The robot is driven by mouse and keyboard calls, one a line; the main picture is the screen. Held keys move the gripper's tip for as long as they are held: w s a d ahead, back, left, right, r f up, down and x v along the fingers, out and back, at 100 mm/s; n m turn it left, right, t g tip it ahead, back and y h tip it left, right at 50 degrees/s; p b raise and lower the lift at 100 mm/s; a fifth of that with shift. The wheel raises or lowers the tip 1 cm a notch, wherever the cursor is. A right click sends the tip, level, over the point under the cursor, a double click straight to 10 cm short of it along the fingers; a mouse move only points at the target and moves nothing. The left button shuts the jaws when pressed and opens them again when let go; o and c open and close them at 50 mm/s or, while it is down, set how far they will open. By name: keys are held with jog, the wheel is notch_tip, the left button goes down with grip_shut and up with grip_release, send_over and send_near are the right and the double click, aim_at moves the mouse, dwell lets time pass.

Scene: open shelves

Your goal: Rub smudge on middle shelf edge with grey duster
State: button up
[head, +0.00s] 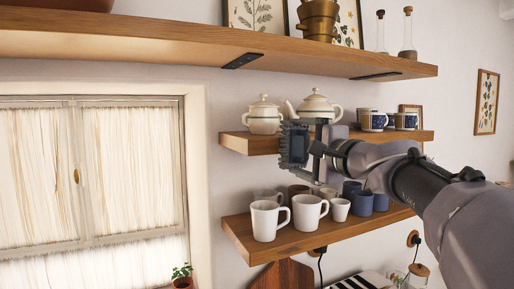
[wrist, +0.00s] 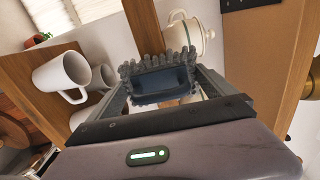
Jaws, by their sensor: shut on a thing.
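My gripper (wrist: 165,95) is shut on the grey duster (wrist: 158,66), a block with a fringe of stubby bristles. In the head view the duster (head: 294,144) is upright in front of the middle shelf (head: 247,144), hiding part of its front edge. In the wrist view the bristles are close to the wooden edge of the middle shelf (wrist: 146,28); I cannot tell whether they touch it. No smudge can be made out on the visible edge; it may be hidden behind the duster or my arm.
On the middle shelf stand a lidded pot (head: 264,117), a teapot (head: 318,106) and blue patterned cups (head: 374,121). White mugs (head: 265,221) and blue cups (head: 362,204) crowd the lower shelf (head: 268,245). The top shelf (head: 150,42) overhangs. A window (head: 88,180) is at left.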

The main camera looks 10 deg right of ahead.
jog(key=shift+w+d, duration=0.8)
jog(key=shift+d, duration=3.05)
jog(key=shift+s+a+b, duration=0.25)
jog(key=shift+a+b, duration=0.3)
jog(key=shift+a, duration=0.8)
jog(key=shift+s+a+b, duration=0.3)
jog(key=shift+a+b, duration=0.25)
jog(key=shift+a, duration=0.8)
jog(key=shift+s+a+b, duration=0.25)
jog(key=shift+a+b, duration=0.3)
jog(key=shift+a, duration=0.8)
jog(key=shift+s+d, duration=0.1)
jog(key=shift+s+d+b, duration=0.2)
jog(key=shift+s+b, duration=0.2)
jog(key=shift+s, duration=0.5)
jog(key=shift+s+d+b, duration=0.15)
jog(key=shift+s+b, duration=0.2)
jog(key=shift+s, duration=0.55)
jog(key=shift+s+d+b, duration=0.2)
jog(key=shift+s+b, duration=0.2)
jog(key=shift+s, duration=0.5)
